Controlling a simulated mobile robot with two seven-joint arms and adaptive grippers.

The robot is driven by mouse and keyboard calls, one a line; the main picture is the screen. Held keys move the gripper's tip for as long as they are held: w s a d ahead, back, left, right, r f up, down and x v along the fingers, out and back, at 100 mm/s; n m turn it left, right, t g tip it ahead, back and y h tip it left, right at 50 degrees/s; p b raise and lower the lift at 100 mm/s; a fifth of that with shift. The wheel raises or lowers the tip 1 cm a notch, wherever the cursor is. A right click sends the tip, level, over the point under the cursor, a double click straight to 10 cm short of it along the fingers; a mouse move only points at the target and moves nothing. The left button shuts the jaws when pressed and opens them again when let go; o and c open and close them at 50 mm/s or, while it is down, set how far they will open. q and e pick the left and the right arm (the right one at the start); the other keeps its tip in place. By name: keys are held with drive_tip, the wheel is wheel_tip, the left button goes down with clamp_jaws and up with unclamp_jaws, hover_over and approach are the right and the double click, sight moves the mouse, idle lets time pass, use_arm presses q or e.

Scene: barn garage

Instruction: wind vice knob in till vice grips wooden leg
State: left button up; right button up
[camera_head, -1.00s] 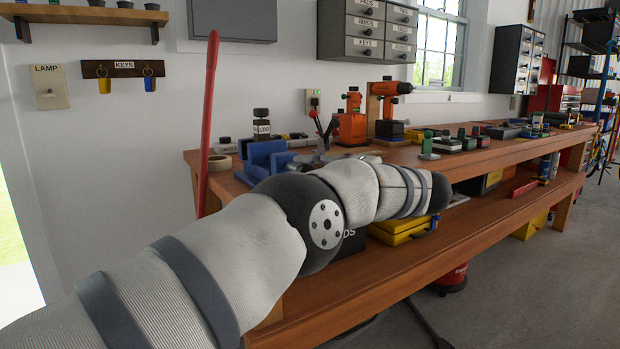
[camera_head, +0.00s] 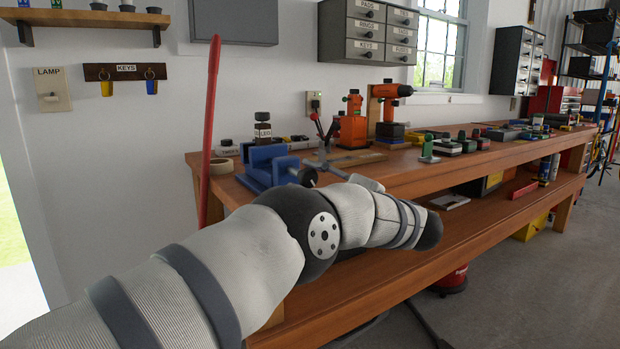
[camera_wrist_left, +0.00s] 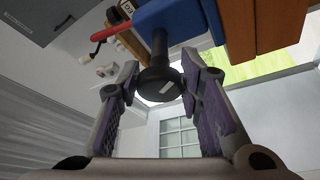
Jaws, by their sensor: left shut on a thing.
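The blue vice (camera_head: 262,163) stands at the near left end of the bench. Its black knob (camera_wrist_left: 160,82) is in the middle of the left wrist view, on a dark shaft from the blue vice body (camera_wrist_left: 180,22). My left gripper (camera_wrist_left: 162,76) has its purple-padded fingers on both sides of the knob and is shut on it. My right gripper is out of view.
A red upright rod (camera_head: 208,130) stands by the bench's left end. The wooden bench (camera_head: 440,174) has a lower shelf. Open floor (camera_head: 530,300) lies at right.

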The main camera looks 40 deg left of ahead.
use_arm(q)
drive_tip(key=shift+f, duration=0.1)
idle(0.3)
drive_tip(key=o, duration=1.1)
drive_tip(key=d+f, duration=0.1)
drive_tip(key=d, duration=0.6)
drive_tip(key=shift+s+d+f, duration=0.15)
drive_tip(key=shift+s+d, duration=0.05)
